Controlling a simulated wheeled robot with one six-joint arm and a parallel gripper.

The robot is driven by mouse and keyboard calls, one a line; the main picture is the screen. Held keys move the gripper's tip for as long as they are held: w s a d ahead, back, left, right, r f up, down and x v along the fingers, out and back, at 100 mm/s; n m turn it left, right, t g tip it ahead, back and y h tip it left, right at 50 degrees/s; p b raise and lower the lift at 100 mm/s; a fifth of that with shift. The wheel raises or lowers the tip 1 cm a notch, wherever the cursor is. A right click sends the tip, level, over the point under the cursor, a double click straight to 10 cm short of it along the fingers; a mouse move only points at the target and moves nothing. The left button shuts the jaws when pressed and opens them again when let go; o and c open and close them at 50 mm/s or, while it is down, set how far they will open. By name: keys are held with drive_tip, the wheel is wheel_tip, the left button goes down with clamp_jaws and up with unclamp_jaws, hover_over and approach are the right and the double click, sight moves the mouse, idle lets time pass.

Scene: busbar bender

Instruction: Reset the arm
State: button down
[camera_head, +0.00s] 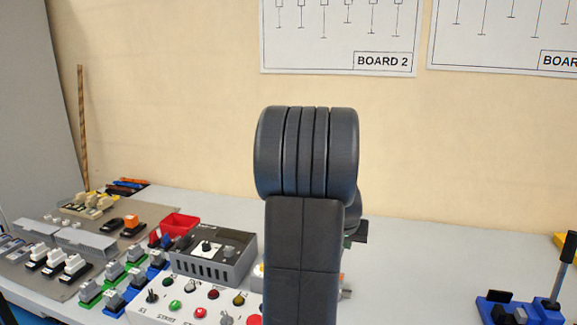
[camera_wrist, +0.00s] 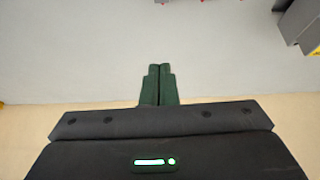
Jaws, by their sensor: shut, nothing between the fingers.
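My arm stands in the middle of the head view, its dark links upright and folded in front of the bench. My gripper (camera_wrist: 159,72) shows in the wrist view with its two green fingers together and nothing between them. It points over a bare pale surface, apart from any object. In the head view the fingers are hidden behind my arm.
A grey bench (camera_head: 420,262) runs along the wall. A control panel with buttons (camera_head: 200,306), a grey vented box (camera_head: 214,255), a red bin (camera_head: 180,224) and several switches fill its left side. A blue bender with a black lever (camera_head: 522,311) stands at the right. The bench between is mostly bare.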

drive_tip(key=shift+s+a+g+y+p, duration=0.1)
drive_tip(key=shift+g+y+p, duration=0.55)
drive_tip(key=shift+p, duration=2.2)
drive_tip(key=p, duration=0.1)
drive_tip(key=g+p, duration=0.1)
drive_tip(key=p, duration=0.1)
drive_tip(key=shift+s+a+f+g, duration=0.15)
drive_tip(key=shift+s+f+g, duration=0.05)
drive_tip(key=shift+g, duration=0.05)
drive_tip(key=p, duration=0.2)
drive_tip(key=shift+s+a+f+g+p, duration=0.15)
drive_tip(key=shift+s+f+g+p, duration=0.1)
drive_tip(key=shift+g+p, duration=0.15)
drive_tip(key=shift+s+f+y, duration=0.1)
drive_tip(key=shift+y, duration=0.15)
drive_tip(key=shift+w+f+b, duration=0.2)
drive_tip(key=shift+b, duration=0.95)
drive_tip(key=shift+w+d+r+t+h+b, duration=0.15)
drive_tip(key=shift+t+h+b, duration=0.35)
drive_tip(key=shift+b, duration=0.75)
drive_tip(key=shift+w+d+t+b, duration=0.15)
drive_tip(key=shift+t+b, duration=0.15)
drive_tip(key=shift+b, duration=0.55)
drive_tip(key=b, duration=0.2)
drive_tip(key=t+b, duration=0.1)
drive_tip(key=b, duration=0.2)
drive_tip(key=shift+w+r+t+h, duration=0.15)
drive_tip(key=shift+r+t+h, duration=0.15)
